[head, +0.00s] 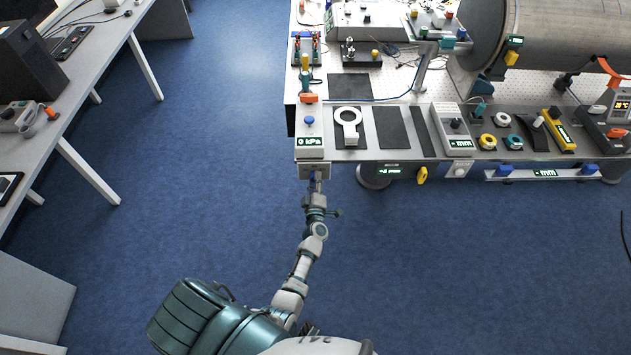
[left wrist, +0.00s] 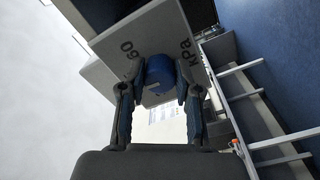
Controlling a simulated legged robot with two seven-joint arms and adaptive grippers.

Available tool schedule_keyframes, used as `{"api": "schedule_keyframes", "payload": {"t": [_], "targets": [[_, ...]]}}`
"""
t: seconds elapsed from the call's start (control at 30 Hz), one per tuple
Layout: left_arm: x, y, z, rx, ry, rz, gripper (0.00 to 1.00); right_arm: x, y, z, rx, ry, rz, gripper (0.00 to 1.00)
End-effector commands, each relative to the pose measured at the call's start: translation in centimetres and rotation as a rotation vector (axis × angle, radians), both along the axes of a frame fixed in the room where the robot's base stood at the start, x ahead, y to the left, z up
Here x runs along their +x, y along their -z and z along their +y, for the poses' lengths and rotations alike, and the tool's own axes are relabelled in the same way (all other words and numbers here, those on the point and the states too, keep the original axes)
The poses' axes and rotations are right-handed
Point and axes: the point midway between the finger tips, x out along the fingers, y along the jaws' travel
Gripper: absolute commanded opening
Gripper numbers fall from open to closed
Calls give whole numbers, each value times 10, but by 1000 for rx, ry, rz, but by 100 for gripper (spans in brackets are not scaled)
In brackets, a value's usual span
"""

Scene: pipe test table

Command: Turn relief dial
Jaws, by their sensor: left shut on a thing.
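The relief dial (left wrist: 159,72) is a blue round knob on a grey box face printed with "60" and "kPa" in the left wrist view. My left gripper (left wrist: 154,90) has a finger on each side of the dial and is shut on it. In the head view my left gripper (head: 316,181) reaches the front face of the grey pressure unit (head: 310,153) at the table's left front corner. The dial is hidden there. The unit's green display (head: 309,141) reads 0 kPa. My right gripper is not in view.
A blue button (head: 309,120) and an orange part (head: 309,98) sit on the unit's top. A white ring tool (head: 348,122) lies just right. A yellow handle (head: 422,175) hangs on the table front. Blue floor (head: 230,130) is clear left of the table.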

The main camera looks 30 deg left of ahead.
Motion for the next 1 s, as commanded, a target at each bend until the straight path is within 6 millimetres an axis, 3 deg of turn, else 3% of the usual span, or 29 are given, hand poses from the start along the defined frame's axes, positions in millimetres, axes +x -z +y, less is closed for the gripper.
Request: {"api": "schedule_keyframes", "payload": {"t": [0.67,0.7,0.77,1.0], "targets": [[-2,1,3,-49,-7,-31,0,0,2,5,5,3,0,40],[-2,1,3,-49,-7,-31,40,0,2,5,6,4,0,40],[-2,1,2,-49,-6,-30,55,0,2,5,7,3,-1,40],[-1,1,1,-49,-4,-29,58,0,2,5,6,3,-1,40]]}}
